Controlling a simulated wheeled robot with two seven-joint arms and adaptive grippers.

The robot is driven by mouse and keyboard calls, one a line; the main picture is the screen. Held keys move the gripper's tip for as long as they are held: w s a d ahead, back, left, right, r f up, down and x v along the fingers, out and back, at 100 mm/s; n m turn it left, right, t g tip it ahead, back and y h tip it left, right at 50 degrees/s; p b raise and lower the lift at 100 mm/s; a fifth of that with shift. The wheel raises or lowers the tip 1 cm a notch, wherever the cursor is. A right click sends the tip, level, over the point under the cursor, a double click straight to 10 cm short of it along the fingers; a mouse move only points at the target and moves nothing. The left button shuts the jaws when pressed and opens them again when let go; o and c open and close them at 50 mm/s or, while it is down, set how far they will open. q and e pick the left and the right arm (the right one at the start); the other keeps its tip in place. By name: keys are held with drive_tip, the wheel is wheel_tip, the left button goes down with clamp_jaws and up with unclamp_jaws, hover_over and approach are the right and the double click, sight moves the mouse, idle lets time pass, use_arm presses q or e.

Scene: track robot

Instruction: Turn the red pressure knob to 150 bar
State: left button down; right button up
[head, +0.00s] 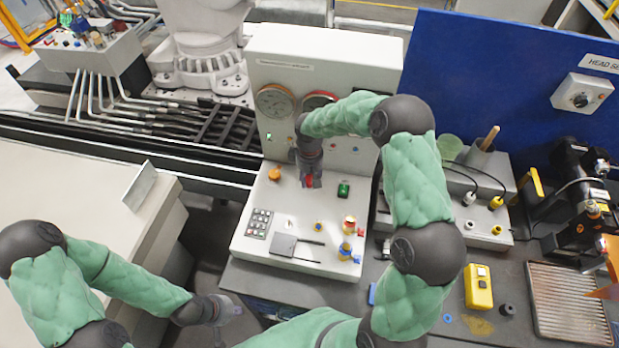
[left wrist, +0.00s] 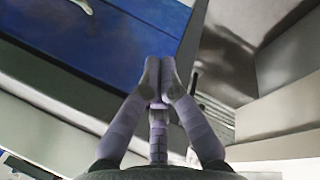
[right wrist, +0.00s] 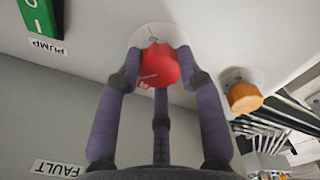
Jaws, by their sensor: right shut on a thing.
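The red pressure knob (head: 309,181) sits on the sloped front of the light grey control panel (head: 250,225), mostly hidden by my right gripper (head: 308,175) in the head view. In the right wrist view the red knob (right wrist: 160,66) is between the fingers of my right gripper (right wrist: 158,70), which is shut on it. A pointer mark shows on the knob's face. Two round gauges (head: 275,100) are on the upright panel; the right one (head: 319,99) is partly hidden by my arm. Their readings are too small to tell. My left gripper (head: 226,308) is shut and empty, low at the left; its fingertips (left wrist: 160,70) meet.
An orange knob (head: 274,173) is left of the red knob and a green pump switch (head: 343,190) is right of it. A yellow box (head: 478,288) lies on the bench at right.

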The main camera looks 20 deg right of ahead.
sight(310, 180)
drive_tip(key=shift+m, duration=0.6)
drive_tip(key=o, duration=1.2)
drive_tip(key=shift+c, duration=0.2)
wheel_tip(310, 180, up, 12)
drive_tip(key=shift+s+f, duration=0.1)
